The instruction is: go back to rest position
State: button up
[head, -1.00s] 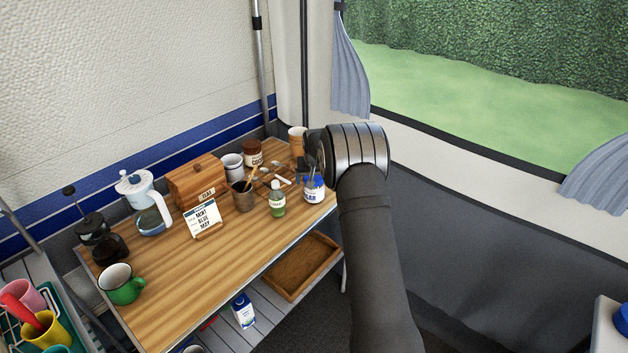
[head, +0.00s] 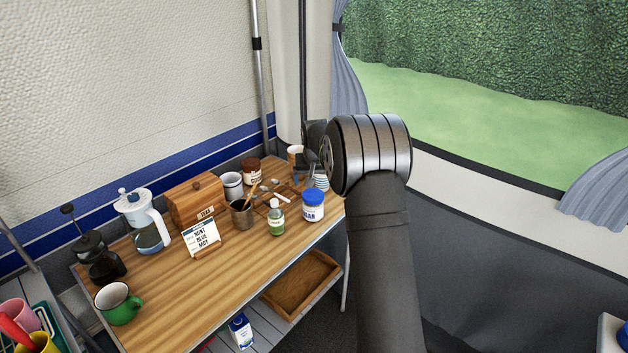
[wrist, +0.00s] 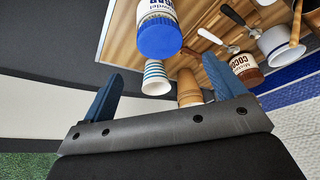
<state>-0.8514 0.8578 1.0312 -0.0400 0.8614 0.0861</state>
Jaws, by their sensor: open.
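My gripper (wrist: 160,95) is open in the wrist view, its two blue fingers spread wide with nothing held between them. It is above the right end of the wooden table (head: 262,258). In the head view my arm's wrist joint hides most of the gripper. Beyond the fingers in the wrist view are a blue-lidded jar (wrist: 158,30), a striped paper cup (wrist: 155,78) and a brown cup (wrist: 188,90). The blue-lidded jar stands upright near the table's right edge in the head view (head: 313,206).
A green mug (head: 122,306), a kettle (head: 143,228), a French press (head: 95,258), a wooden box (head: 194,196) and a green-labelled bottle (head: 276,218) stand on the table. A wooden tray (head: 318,262) and a milk carton (head: 241,331) are on the lower shelf. Air above the table's left is clear.

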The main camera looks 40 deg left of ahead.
aim_at(313, 193)
jog(key=x, duration=1.2)
jog(key=shift+f, duration=0.2)
notch_tip(313, 193, up, 2)
jog(key=shift+r, duration=0.65)
